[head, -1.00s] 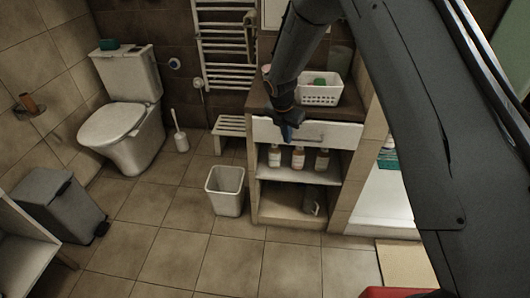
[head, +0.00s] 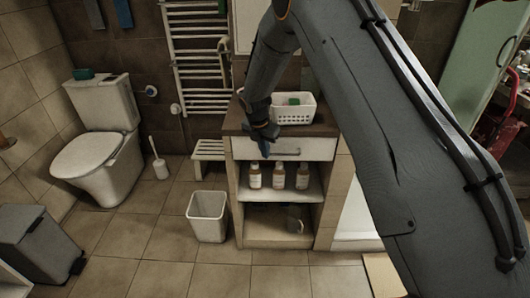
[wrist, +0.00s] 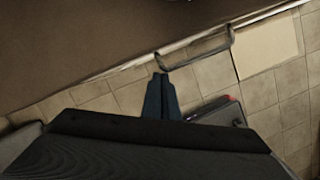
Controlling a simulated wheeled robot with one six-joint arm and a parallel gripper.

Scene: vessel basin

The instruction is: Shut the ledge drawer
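The ledge drawer has a white front (head: 315,149) under the brown countertop (head: 326,129) of the low shelf unit. Its front sits close under the countertop edge, and no drawer interior shows. A bar handle (head: 290,153) is on the front; in the wrist view the handle (wrist: 205,50) sticks out from a thin white edge. My gripper (head: 265,153) points down in front of the left half of the drawer front. In the wrist view my gripper (wrist: 161,80) has its blue fingers together, close to the handle's left end, with nothing visible between them. I cannot tell whether it touches.
Several bottles (head: 278,178) stand on the shelf below the drawer. A white basket (head: 294,112) sits on the countertop. A white bin (head: 207,216) and a slatted stool (head: 208,151) stand left of the unit. The tiled floor (head: 200,270) in front is clear.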

